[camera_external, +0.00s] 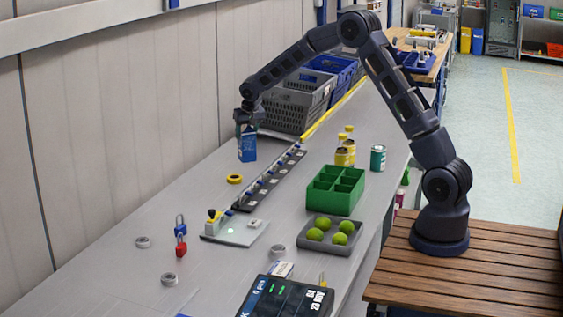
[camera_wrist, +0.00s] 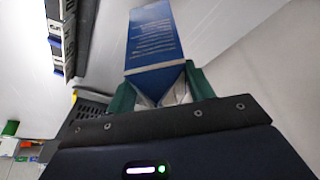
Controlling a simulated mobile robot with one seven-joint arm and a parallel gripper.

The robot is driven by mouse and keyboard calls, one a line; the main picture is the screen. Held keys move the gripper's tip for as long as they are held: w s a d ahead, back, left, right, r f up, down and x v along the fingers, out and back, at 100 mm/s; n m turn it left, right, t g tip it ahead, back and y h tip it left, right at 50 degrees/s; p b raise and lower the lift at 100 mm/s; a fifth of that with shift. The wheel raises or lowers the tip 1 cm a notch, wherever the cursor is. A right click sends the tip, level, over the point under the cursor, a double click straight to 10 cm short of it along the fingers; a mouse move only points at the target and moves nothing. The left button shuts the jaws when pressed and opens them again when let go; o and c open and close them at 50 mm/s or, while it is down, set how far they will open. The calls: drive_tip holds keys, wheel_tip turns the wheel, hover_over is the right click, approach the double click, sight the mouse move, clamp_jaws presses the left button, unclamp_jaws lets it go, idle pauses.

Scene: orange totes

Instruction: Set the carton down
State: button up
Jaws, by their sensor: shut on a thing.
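The blue carton (camera_external: 247,147) hangs upright below my gripper (camera_external: 246,125) over the far side of the grey bench (camera_external: 170,205), near the wall. I cannot tell for certain whether its lower end touches the bench. My gripper (camera_wrist: 161,92) is shut on the carton's peaked end, with a green finger on either side.
A dark strip (camera_external: 270,181) with several small items lies right of the carton. A yellow tape ring (camera_external: 234,179) lies in front. Grey crates (camera_external: 292,106) stand behind. A green divided box (camera_external: 335,190) and a tray of green balls (camera_external: 330,248) stand nearer. Bare bench lies left.

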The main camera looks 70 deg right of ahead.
sight(247, 142)
drive_tip(key=shift+f, duration=2.05)
drive_tip(key=shift+f, duration=0.1)
drive_tip(key=o, duration=1.3)
drive_tip(key=shift+o, duration=0.2)
